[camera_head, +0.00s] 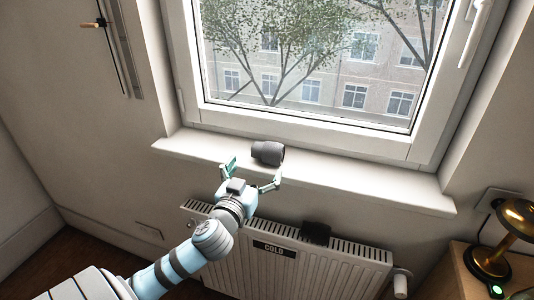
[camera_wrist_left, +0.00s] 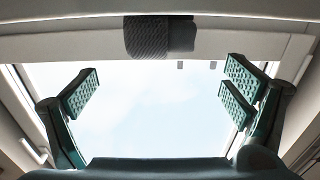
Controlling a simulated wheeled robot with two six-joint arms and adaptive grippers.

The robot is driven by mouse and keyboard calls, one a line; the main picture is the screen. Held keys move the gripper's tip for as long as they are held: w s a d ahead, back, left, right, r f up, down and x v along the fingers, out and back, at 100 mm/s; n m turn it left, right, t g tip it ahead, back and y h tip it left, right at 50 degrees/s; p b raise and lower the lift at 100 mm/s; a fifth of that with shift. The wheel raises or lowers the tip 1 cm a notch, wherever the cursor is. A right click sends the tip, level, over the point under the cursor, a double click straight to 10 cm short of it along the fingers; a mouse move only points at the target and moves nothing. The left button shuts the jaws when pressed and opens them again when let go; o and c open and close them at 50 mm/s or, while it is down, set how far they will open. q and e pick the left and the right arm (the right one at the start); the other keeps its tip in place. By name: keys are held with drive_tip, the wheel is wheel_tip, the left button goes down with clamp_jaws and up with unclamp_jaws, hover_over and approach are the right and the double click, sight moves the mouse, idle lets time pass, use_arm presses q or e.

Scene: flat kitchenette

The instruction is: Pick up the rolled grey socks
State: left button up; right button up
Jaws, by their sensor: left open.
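The rolled grey socks (camera_head: 267,152) lie on the white windowsill (camera_head: 355,181), near its left part. In the left wrist view the socks (camera_wrist_left: 160,37) show as a dark ribbed roll at the top centre, beyond the fingertips. My left gripper (camera_head: 252,173) is open and empty at the sill's front edge, just short of the socks. Its two fingers also show spread apart in the left wrist view (camera_wrist_left: 160,93), with nothing between them. My right gripper is not in view.
A closed window (camera_head: 310,137) rises behind the sill. Below is a white radiator (camera_head: 345,267) with a "COLD" label (camera_head: 273,249) and a dark object (camera_head: 315,233) on its top. A brass lamp (camera_head: 488,260) stands on a wooden surface at right. The sill right of the socks is clear.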

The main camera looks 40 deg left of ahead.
sight(264, 155)
use_arm(q)
drive_tip(key=x, duration=0.9)
drive_tip(key=shift+w+a, duration=0.1)
drive_tip(key=shift+a, duration=0.1)
drive_tip(key=shift+w+a+f, duration=0.1)
drive_tip(key=shift+w+f, duration=0.1)
drive_tip(key=shift+w, duration=0.05)
drive_tip(key=shift+s, duration=0.1)
drive_tip(key=c, duration=1.2)
